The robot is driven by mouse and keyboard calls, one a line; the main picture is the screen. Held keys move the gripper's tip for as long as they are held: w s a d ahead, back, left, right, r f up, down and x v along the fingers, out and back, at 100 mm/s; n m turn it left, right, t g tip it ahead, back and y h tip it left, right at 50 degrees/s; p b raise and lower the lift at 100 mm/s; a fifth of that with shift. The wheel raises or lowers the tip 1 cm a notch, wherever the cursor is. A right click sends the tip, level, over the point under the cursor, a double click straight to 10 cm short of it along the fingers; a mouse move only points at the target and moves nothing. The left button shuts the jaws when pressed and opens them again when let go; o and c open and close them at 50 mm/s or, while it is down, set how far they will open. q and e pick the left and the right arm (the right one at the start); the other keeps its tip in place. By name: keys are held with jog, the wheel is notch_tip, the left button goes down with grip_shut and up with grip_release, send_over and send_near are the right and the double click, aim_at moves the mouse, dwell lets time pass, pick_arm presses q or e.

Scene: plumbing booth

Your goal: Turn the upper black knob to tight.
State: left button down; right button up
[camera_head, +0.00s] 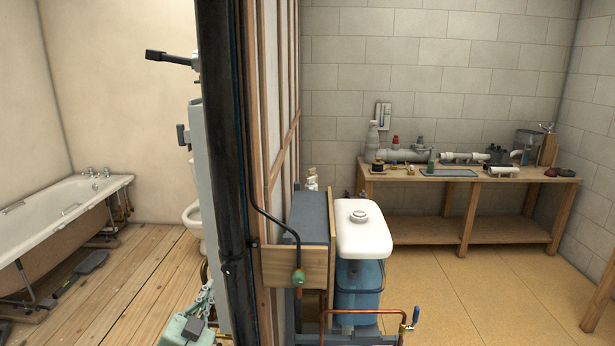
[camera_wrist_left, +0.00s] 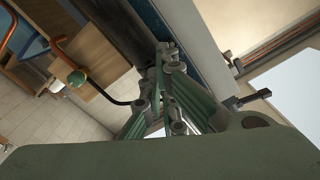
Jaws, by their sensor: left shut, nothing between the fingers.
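The upper black knob (camera_head: 156,56) shows as a dark handle on a short stem, sticking out left from the top of the grey panel edge in the head view. A second dark knob (camera_head: 181,135) sits below it on the same panel. My left gripper (camera_head: 207,287) is low at the bottom of the head view, well below both knobs and not touching them. In the left wrist view its fingers (camera_wrist_left: 166,50) are shut and empty, beside a dark vertical pipe. A dark handle (camera_wrist_left: 240,101) shows right of the fingers there; I cannot tell which knob it is. My right gripper is not in view.
A thick black pipe (camera_head: 222,170) and wooden studs stand right of the panel (camera_head: 207,210).

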aim_at(228, 267)
pick_arm(q)
jog(key=w+d+n+p, duration=0.2)
jog(key=w+d+n, duration=0.1)
jog(key=w+n, duration=0.2)
jog(key=shift+w+d+f+n, duration=0.25)
jog(key=shift+d+n, duration=0.1)
jog(key=shift+n, duration=0.15)
dwell(0.8)
